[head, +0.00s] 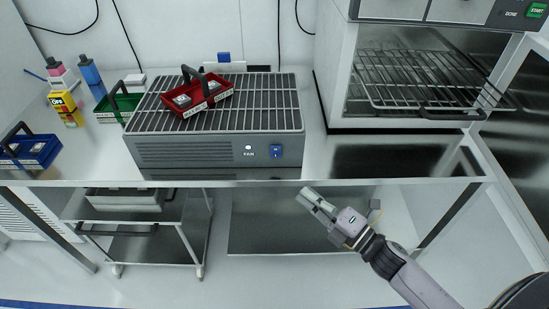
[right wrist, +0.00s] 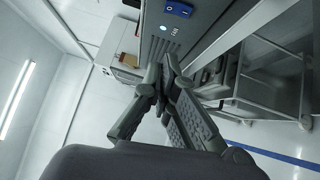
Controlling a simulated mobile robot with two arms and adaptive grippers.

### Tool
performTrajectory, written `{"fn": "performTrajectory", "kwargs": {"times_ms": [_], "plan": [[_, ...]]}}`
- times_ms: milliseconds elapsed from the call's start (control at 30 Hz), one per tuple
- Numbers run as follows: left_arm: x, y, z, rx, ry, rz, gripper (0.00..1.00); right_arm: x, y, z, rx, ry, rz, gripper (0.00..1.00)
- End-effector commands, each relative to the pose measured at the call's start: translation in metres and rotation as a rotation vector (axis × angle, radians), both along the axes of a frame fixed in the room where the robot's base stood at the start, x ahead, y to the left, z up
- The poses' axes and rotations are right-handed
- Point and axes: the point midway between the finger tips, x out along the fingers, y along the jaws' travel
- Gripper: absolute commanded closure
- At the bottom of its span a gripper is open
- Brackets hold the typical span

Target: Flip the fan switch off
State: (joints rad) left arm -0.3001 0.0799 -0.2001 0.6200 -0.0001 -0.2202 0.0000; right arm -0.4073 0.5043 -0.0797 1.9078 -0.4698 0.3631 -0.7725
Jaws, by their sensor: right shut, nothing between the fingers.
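The fan unit (head: 190,151) is a grey box with a wire grille on top, standing on the bench. Its blue rocker fan switch (head: 276,152) is at the right of the front panel, beside a small lit white lamp (head: 248,147) and the label FAN. The switch also shows at the top of the right wrist view (right wrist: 179,9). My right gripper (head: 307,193) is shut and empty, below and to the right of the switch, in front of the bench edge and apart from the unit. In the right wrist view its fingertips (right wrist: 170,62) meet below the switch. My left gripper is not in view.
A red tray (head: 205,103) sits on the grille. A green tray (head: 112,108), a blue tray (head: 32,151) and bottles stand to the left. An open chamber with a wire rack (head: 425,80) is at right. The space in front of the switch is clear.

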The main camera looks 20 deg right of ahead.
Motion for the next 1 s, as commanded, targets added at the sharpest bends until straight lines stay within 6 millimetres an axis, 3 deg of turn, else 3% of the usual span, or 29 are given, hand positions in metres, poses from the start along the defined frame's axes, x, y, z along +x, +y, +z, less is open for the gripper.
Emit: {"fn": "performTrajectory", "kwargs": {"times_ms": [367,900,1000], "plan": [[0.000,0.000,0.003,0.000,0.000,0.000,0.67,0.007,0.003,0.001,0.003,0.003,-0.003,1.00],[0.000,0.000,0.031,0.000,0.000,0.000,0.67,0.093,0.050,0.012,0.004,0.002,-0.003,1.00],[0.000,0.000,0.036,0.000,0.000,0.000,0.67,0.107,0.042,0.012,0.002,0.004,-0.004,1.00]]}}
